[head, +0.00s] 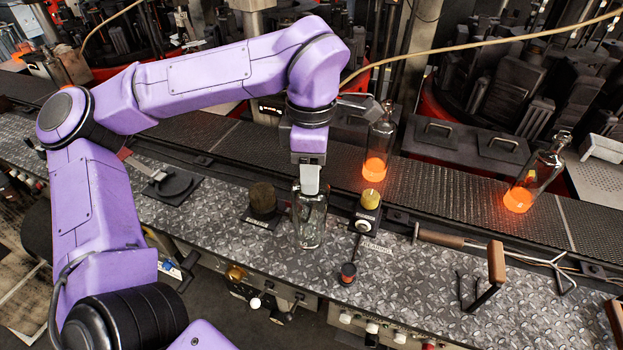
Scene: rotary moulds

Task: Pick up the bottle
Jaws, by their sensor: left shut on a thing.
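A clear glass bottle (309,228) is upright at the middle of the metal bench, below my left arm. My left gripper (309,188) points down and is shut on the upper part of this bottle; the fingers hide its neck. Whether its base touches the bench I cannot tell. Two more glass bottles with glowing orange bases stand on the dark conveyor behind: one bottle (379,146) just right of my wrist, and another bottle (537,174) farther right. My right gripper is not in view.
The diamond-plate bench (420,290) has free room at front right. A dark cylinder (263,199) stands left of the held bottle, and a yellow knob (370,199) on a post right of it. A wooden-handled tool (494,268) lies farther right. Moulding machines stand behind the conveyor.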

